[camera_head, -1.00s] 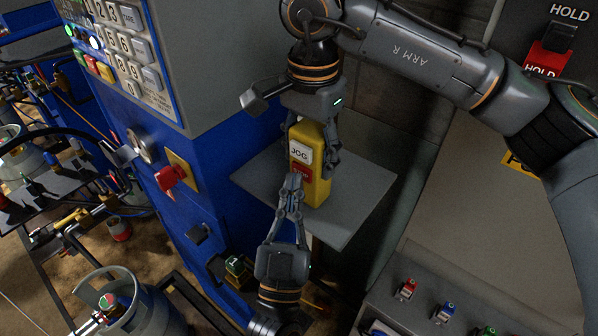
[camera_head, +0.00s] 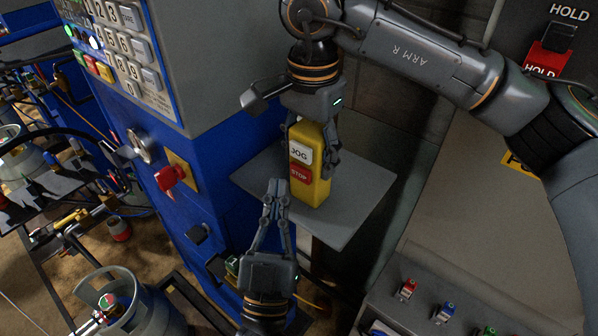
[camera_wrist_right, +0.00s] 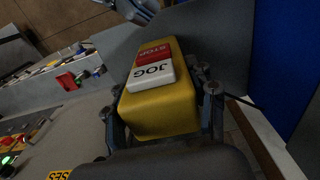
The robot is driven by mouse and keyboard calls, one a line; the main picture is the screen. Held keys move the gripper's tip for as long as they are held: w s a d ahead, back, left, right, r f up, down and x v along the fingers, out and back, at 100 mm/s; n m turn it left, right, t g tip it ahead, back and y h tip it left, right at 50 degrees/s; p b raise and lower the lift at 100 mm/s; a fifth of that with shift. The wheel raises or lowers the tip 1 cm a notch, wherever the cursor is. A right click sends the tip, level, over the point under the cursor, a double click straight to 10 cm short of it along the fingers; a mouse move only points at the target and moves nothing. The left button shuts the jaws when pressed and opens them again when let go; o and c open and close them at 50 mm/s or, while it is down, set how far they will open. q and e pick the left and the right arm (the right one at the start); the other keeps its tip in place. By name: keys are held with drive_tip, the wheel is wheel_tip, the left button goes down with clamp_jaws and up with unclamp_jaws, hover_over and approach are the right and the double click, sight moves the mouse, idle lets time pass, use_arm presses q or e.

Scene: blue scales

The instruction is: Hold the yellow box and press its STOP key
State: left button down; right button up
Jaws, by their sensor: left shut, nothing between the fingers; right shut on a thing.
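The yellow box (camera_head: 318,188) stands upright on a grey shelf (camera_head: 352,219) that juts out beside the blue cabinet. Its face carries a white JOG key (camera_head: 299,153) and, below it, a red STOP key (camera_head: 299,175). My right gripper (camera_head: 315,145) is shut on the box's upper part from above; the right wrist view shows the box (camera_wrist_right: 160,112) between its fingers. My left gripper (camera_head: 276,188) is shut and empty. Its tips are to the left of and slightly below the STOP key, apart from it in the picture. The STOP key shows uncovered.
The blue cabinet (camera_head: 225,160) with a keypad (camera_head: 125,45) and a red rotary switch (camera_head: 169,178) stands left of the shelf. A sloped grey console (camera_head: 480,230) lies at the right. A gas cylinder (camera_head: 125,305) is at lower left.

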use_arm(q)
drive_tip(key=s+a, duration=0.2)
drive_tip(key=s, duration=0.1)
drive_tip(key=shift+w, duration=0.1)
idle(0.5)
use_arm(e)
drive_tip(key=o, duration=1.5)
drive_tip(key=shift+c, duration=0.2)
